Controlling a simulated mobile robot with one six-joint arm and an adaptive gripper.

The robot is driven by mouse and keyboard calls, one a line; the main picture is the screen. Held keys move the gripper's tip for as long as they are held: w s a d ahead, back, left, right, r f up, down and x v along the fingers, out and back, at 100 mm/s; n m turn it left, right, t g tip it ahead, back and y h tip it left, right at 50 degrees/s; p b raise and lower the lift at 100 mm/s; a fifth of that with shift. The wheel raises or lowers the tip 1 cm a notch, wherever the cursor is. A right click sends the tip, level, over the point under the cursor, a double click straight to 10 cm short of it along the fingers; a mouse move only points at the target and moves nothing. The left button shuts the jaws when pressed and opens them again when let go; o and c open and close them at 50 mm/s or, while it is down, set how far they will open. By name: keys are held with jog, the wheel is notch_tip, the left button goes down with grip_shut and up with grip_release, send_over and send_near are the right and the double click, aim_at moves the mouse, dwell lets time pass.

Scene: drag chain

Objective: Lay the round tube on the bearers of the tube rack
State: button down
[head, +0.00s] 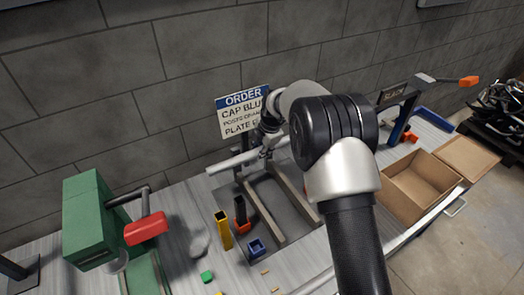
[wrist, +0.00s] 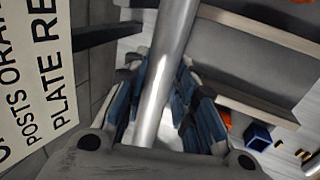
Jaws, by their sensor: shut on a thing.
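The round tube (head: 232,161) is a smooth silvery bar. My gripper (head: 265,152) is shut on it, and the tube sticks out on both sides of the jaws. In the wrist view the tube (wrist: 168,60) runs up the picture between the blue-and-grey fingers (wrist: 160,95). The tube rack shows two long pale bearers, the left one (head: 264,212) and the right one (head: 297,196), over a dark grey base. The tube is at the back end of the bearers and lies across their direction. The gap between tube and bearers cannot be judged. My arm hides part of the rack.
An order sign (head: 240,112) stands right behind the gripper. A green machine with a red handle (head: 146,229) is at left. An open cardboard box (head: 420,185) is at right.

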jog(key=shift+f+b, duration=0.1)
jog(key=shift+b, duration=0.25)
notch_tip(320, 180, down, 10)
jog(key=b, duration=0.7)
jog(key=shift+b, duration=0.3)
jog(key=c, duration=1.2)
grip_release()
